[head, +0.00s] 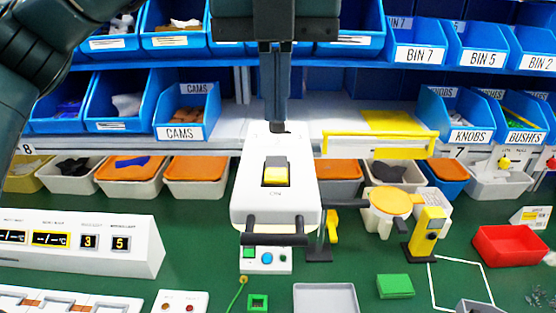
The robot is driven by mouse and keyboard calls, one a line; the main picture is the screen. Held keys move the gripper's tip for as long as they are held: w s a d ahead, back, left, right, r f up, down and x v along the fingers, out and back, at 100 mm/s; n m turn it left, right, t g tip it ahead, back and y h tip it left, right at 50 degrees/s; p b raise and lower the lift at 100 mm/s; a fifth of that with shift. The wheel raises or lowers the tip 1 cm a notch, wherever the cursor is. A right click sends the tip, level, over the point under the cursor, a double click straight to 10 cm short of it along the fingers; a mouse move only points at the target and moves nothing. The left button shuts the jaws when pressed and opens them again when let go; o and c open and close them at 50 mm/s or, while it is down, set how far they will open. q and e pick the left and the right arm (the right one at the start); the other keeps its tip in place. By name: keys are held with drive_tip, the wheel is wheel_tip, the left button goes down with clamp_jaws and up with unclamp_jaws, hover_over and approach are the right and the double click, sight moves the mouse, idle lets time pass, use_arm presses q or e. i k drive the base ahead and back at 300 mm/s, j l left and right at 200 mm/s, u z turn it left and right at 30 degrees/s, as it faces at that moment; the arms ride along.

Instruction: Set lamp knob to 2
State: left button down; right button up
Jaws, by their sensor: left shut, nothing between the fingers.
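I cannot pick out the lamp knob. My right gripper is not in view.
Blue bins (186,111) fill the shelves behind, with a row of lidded tubs (196,178) below. A yellow upright device (428,232), a green block (395,286) and a red tray (510,246) stand on the right. Some green bench (200,235) is bare left of my gripper.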

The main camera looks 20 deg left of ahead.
sight(276, 127)
drive_tip(key=k, duration=1)
